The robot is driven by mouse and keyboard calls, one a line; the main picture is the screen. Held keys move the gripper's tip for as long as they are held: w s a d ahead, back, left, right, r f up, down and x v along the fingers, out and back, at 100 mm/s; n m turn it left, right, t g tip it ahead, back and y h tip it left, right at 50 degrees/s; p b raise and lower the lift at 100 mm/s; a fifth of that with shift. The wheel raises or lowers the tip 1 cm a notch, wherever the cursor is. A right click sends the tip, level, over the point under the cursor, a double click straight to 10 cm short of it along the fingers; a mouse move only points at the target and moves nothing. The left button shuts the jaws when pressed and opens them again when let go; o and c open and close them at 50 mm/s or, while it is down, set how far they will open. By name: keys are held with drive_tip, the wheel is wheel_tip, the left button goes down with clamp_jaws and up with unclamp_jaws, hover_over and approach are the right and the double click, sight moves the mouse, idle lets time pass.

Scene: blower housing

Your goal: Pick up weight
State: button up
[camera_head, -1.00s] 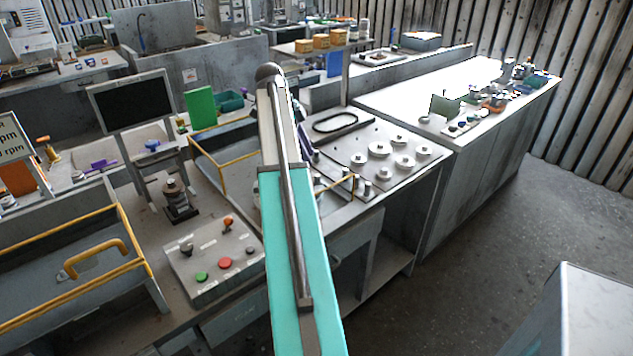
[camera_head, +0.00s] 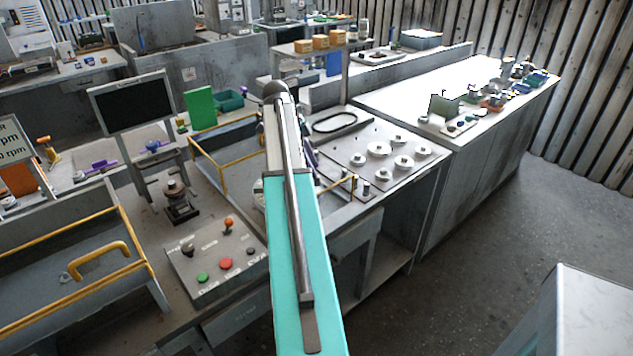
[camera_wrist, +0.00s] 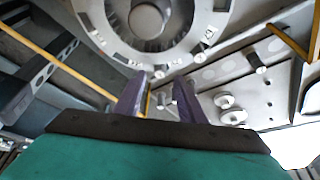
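Several round pale weights with knobs stand on a grey plate (camera_head: 335,148) on the bench right of my arm; one larger weight (camera_head: 378,149) is near the middle. Smaller cylindrical pieces (camera_head: 366,189) stand near the plate's front edge. In the wrist view, my gripper (camera_wrist: 157,88) has its two purple-grey fingers apart. A small metal cylinder (camera_wrist: 161,100) shows in the gap between them, and I cannot tell how far below it is. Disc weights (camera_wrist: 226,100) lie to the right of the fingers, clear of them.
A large slotted metal ring (camera_wrist: 206,22) fills the top of the wrist view, close to the fingers. Yellow rails (camera_head: 222,128) edge a bay left of my arm. A button panel (camera_head: 212,262) and a monitor (camera_head: 132,103) stand further left. A white-topped bench (camera_head: 430,90) is at right.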

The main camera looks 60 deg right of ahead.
sight(317, 182)
drive_tip(key=shift+p+x, duration=0.35)
drive_tip(key=shift+x, duration=1.15)
clamp_jaws()
